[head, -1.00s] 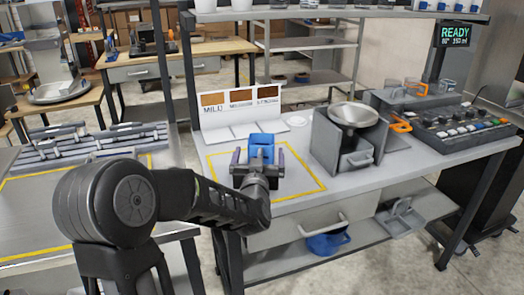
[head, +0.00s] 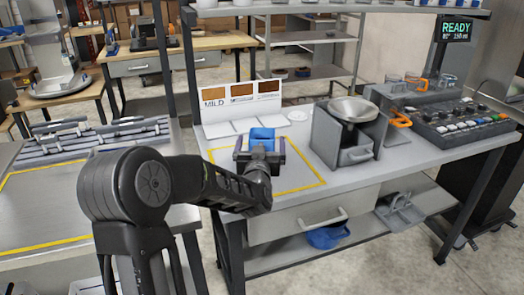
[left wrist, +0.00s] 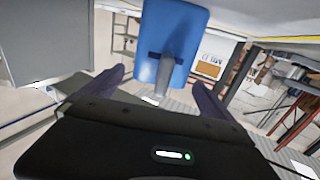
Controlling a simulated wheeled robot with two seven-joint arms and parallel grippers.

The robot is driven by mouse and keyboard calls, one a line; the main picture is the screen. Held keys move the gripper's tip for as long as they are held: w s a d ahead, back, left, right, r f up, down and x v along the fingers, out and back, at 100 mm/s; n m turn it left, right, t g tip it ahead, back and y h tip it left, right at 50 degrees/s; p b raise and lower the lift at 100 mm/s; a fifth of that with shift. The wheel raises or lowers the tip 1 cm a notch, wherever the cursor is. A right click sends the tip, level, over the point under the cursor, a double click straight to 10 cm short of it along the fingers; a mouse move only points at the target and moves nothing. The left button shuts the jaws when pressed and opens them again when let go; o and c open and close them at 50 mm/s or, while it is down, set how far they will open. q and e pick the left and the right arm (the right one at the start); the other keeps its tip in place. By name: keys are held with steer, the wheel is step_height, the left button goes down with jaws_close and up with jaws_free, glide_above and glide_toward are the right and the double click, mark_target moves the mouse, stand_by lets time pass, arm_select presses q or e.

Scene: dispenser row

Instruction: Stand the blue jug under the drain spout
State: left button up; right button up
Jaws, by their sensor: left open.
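A blue jug (head: 262,134) stands on the bench inside a yellow outlined square. In the left wrist view the blue jug (left wrist: 172,35) is close ahead, and its upright handle (left wrist: 164,76) lies between the finger tips. My left gripper (head: 260,147) is open, with one dark finger on each side of the jug's near face. In the left wrist view, both fingers (left wrist: 159,80) stand apart with gaps beside the handle. My wrist hides the jug's lower part in the head view. I cannot make out the drain spout. My right gripper is not in view.
A grey dispenser (head: 325,138) with a metal funnel (head: 353,110) stands right of the square. A button panel (head: 465,127) and a READY screen (head: 457,29) are farther right. A label board (head: 240,101) stands behind. Another blue vessel (head: 327,237) is on the lower shelf.

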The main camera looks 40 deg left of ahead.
arm_select(q)
steer(key=x, duration=0.4)
steer(key=shift+w+f+p, duration=0.1)
steer(key=shift+p, duration=0.3)
steer(key=c, duration=2.1)
step_height(320, 180, up, 10)
